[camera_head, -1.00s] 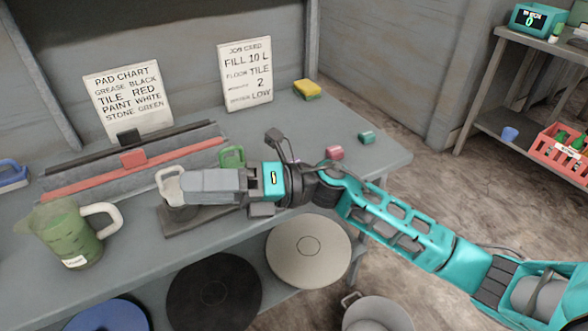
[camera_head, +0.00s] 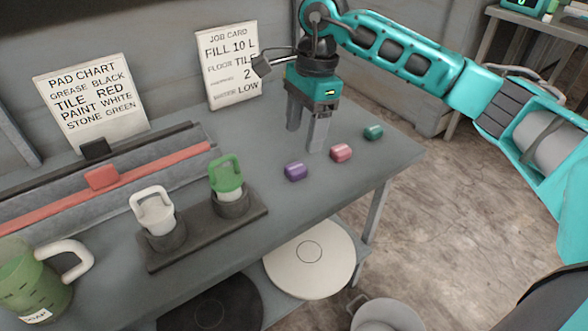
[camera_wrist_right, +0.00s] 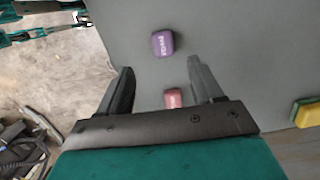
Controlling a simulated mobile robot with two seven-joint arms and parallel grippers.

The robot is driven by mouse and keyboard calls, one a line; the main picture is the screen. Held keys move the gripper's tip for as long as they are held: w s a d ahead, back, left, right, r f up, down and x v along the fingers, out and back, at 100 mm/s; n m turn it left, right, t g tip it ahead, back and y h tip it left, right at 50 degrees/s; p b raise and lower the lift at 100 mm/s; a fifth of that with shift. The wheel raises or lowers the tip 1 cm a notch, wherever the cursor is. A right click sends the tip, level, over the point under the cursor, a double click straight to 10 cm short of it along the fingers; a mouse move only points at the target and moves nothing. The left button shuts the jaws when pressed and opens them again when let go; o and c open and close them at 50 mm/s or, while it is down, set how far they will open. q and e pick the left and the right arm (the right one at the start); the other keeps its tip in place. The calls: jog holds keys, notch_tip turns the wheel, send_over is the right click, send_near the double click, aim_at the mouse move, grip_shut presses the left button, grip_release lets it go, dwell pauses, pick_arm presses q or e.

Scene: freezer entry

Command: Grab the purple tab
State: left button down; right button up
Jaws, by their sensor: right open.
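The purple tab (camera_head: 296,171) lies on the grey table in front of the right gripper, left of the pink tab (camera_head: 341,153). My right gripper (camera_head: 304,140) is open and empty, pointing down above the table behind the purple tab. In the right wrist view the purple tab (camera_wrist_right: 162,43) shows just past the fingertips, roughly centred between them and apart from both. The pink tab (camera_wrist_right: 173,98) shows between the fingers, partly covered by the gripper body. Whether the fingertips touch the table is hard to tell. My left gripper is not in view.
A green tab (camera_head: 373,132) lies right of the pink one. White-handled (camera_head: 156,220) and green-handled (camera_head: 229,188) pieces stand in a dark holder to the left. A jug (camera_head: 32,284) is at lower left. A sponge (camera_wrist_right: 307,112) shows in the right wrist view.

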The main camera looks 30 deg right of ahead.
aim_at(296, 167)
jog(key=f, duration=0.2)
jog(key=a+f, duration=0.1)
jog(key=f, duration=0.5)
jog(key=shift+w+a+f+b, duration=0.15)
jog(key=shift+w+f+b, duration=0.05)
jog(key=shift+f+b, duration=0.1)
jog(key=shift+c, duration=0.5)
jog(key=shift+r, duration=0.1)
jog(key=c, duration=1)
